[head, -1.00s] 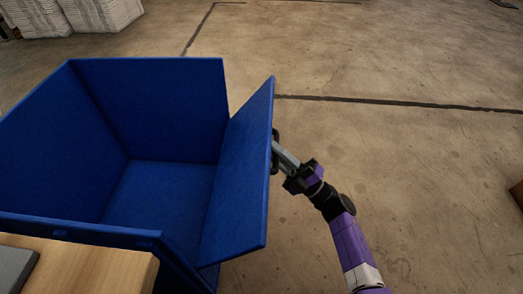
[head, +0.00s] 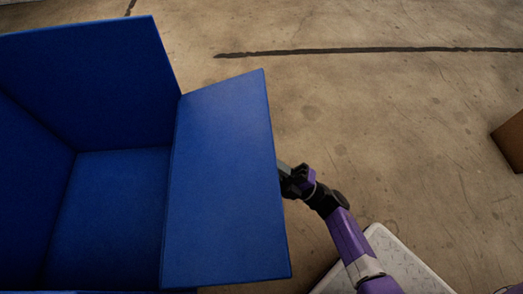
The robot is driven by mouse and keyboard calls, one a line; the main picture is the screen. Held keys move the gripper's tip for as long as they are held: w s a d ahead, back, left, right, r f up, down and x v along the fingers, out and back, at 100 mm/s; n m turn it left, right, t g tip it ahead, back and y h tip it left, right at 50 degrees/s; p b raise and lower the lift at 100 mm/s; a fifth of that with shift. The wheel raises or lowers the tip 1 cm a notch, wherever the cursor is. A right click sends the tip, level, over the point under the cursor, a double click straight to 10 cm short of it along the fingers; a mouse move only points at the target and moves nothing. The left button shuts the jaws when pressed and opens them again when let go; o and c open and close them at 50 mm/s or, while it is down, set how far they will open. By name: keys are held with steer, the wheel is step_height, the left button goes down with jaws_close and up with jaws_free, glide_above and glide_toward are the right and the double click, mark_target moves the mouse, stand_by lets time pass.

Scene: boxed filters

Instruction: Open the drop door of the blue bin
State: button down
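The blue bin (head: 105,205) stands at the left in the head view, its inside bare where I can see it. Its drop door (head: 222,190) is swung outward to the right, tilted well away from the bin's opening, with its inner face toward me. My gripper (head: 283,170) is at the door's outer edge, on the far side of the panel. The door hides the fingertips and the handle, so I cannot see whether the fingers are closed on anything.
A brown box (head: 510,142) stands at the right edge. A pale patterned platform (head: 410,262) shows at the lower right, below my arm. The concrete floor (head: 380,110) beyond the door and to the right is clear.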

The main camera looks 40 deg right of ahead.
steer(key=shift+d, duration=0.3)
steer(key=c, duration=1.5)
jaws_free()
steer(key=shift+s, duration=0.1)
steer(key=shift+o, duration=0.5)
steer(key=shift+a, duration=0.15)
steer(key=v, duration=0.7)
steer(key=shift+s+f, duration=0.25)
steer(key=shift+f, duration=0.05)
